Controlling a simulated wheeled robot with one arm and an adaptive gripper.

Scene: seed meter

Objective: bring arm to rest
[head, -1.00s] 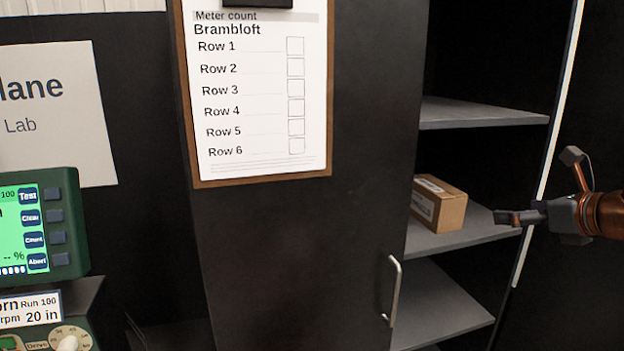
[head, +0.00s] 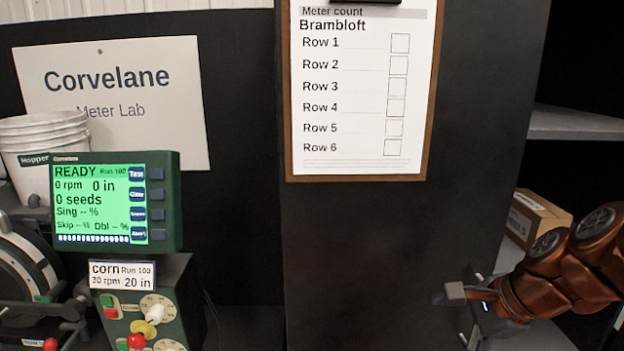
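My gripper (head: 458,318) is at the lower right of the head view, in front of the dark cabinet. My copper-coloured arm reaches in from the right edge. The fingers are spread apart with nothing between them. The lower finger is partly cut off by the frame's bottom edge.
A clipboard sheet (head: 360,90) with empty row boxes hangs on the cabinet panel (head: 350,240). A small carton (head: 535,215) sits on a shelf behind my arm.

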